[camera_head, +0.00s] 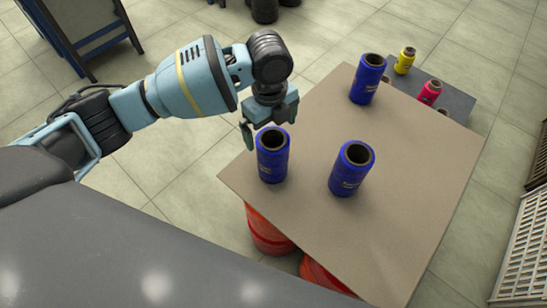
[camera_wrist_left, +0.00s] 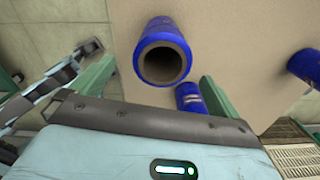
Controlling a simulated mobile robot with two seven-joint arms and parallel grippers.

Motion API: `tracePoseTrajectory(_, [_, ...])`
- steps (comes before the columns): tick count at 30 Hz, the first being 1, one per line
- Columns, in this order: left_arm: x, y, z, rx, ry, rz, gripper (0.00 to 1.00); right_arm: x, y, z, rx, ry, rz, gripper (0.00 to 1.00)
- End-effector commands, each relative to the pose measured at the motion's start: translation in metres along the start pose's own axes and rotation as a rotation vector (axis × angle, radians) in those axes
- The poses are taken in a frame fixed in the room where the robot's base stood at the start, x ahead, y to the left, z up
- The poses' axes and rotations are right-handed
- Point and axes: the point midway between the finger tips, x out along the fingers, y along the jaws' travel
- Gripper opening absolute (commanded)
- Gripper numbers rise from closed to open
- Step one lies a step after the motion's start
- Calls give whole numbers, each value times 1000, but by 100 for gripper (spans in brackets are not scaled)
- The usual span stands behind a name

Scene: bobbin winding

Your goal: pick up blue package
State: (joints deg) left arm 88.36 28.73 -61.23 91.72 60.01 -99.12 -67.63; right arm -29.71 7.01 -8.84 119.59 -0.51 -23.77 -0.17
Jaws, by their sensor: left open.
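Three blue packages, upright cylinders with hollow dark centres, stand on a brown board. One is at the near left (camera_head: 272,160), one to its right (camera_head: 347,178), one at the back (camera_head: 364,93). My left gripper (camera_head: 268,118) is open and empty, just above and behind the near-left package. In the left wrist view, one blue package (camera_wrist_left: 168,28) shows its open end between the two green fingers of my left gripper (camera_wrist_left: 157,70). Another blue package (camera_wrist_left: 189,97) shows lower, partly hidden by the gripper, and a third (camera_wrist_left: 306,64) at the right edge. My right gripper is not in view.
A yellow spool (camera_head: 405,62) and a pink-red spool (camera_head: 429,94) stand on a dark surface behind the brown board (camera_head: 420,190). Red cylinders (camera_head: 266,232) are beneath the board's near-left edge. A pale crate (camera_head: 522,240) stands at the right. The board's right half is clear.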

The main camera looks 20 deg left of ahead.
Motion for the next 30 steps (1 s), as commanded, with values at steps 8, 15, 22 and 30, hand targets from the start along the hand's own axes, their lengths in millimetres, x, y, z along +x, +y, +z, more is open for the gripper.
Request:
tracePoseTrajectory(8, [-2,0,4,11,-9,9,100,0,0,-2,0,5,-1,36])
tracePoseTrajectory(15, [21,0,4,10,-9,9,100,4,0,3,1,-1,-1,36])
tracePoseTrajectory(22, [26,-1,3,10,-9,7,100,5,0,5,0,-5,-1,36])
tracePoseTrajectory(30, [59,-3,0,10,-8,11,100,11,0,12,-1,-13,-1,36])
